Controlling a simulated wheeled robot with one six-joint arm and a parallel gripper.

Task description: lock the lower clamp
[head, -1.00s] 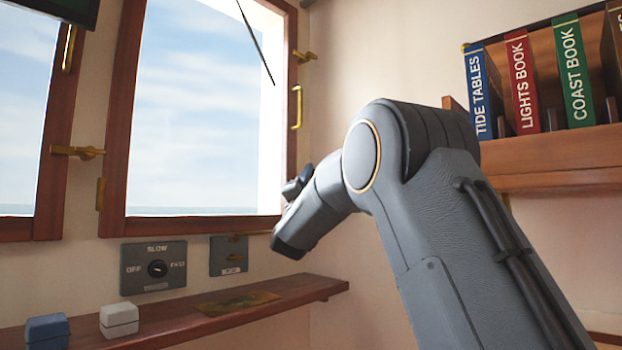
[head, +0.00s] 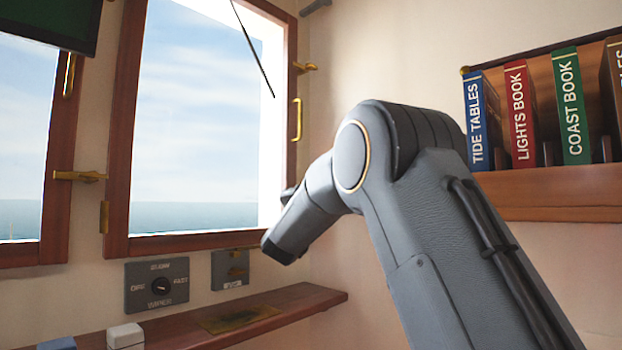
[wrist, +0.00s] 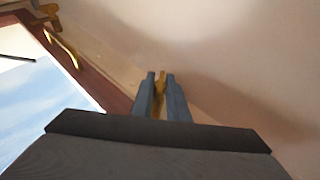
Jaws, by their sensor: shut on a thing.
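The lower clamp is hidden behind my arm in the head view. In the wrist view, a small brass piece (wrist: 161,80), which looks like the lower clamp's handle, stands between the two blue-grey fingers of my gripper (wrist: 158,88). The fingers are shut on it beside the wooden window frame. In the head view my gripper is mostly hidden behind my forearm, near the window's lower right corner. The wooden-framed window (head: 122,130) has a brass upper clamp (head: 305,68) and a brass pull handle (head: 297,120) on its right side. How far the clamp is turned cannot be told.
A wooden shelf (head: 285,312) runs below the window, with a white box (head: 125,337) and a blue box (head: 57,343) on it. A knob panel (head: 157,285) and a small switch plate (head: 230,269) are on the wall. A bookshelf (head: 550,190) is at right.

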